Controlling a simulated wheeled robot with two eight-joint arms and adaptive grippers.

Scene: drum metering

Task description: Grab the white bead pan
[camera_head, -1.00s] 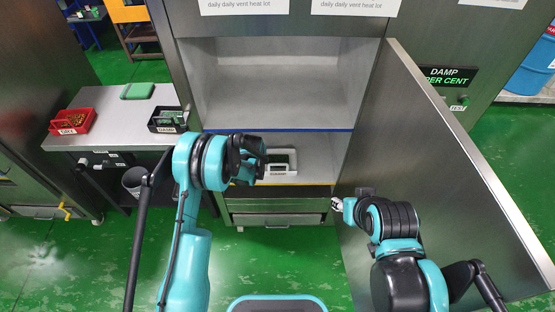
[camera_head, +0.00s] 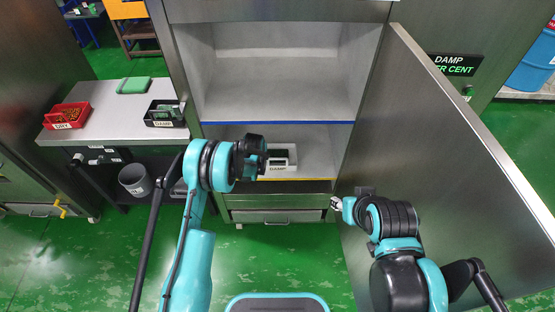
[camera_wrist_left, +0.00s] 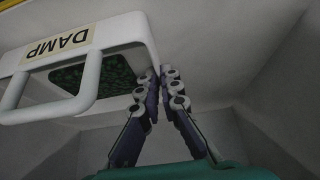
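The white bead pan (camera_head: 291,158) sits on the lower shelf of the cabinet, with a DAMP label on its front and dark green contents. It fills the upper left of the left wrist view (camera_wrist_left: 88,75), its label upside down. My left gripper (camera_head: 262,163) is at the pan's left end in the head view. In the left wrist view its two fingertips (camera_wrist_left: 160,76) are close together at the pan's end wall; I cannot tell whether they grip it. My right gripper (camera_head: 336,203) is small, low in front of the cabinet's right side, its fingers unclear.
The upper shelf (camera_head: 275,95) is empty. A large metal door panel (camera_head: 440,150) stands open on the right. On the left bench (camera_head: 110,110) are a red DRY bin (camera_head: 67,115), a black DAMP bin (camera_head: 164,113) and a green block (camera_head: 134,85). A grey bucket (camera_head: 136,180) stands below.

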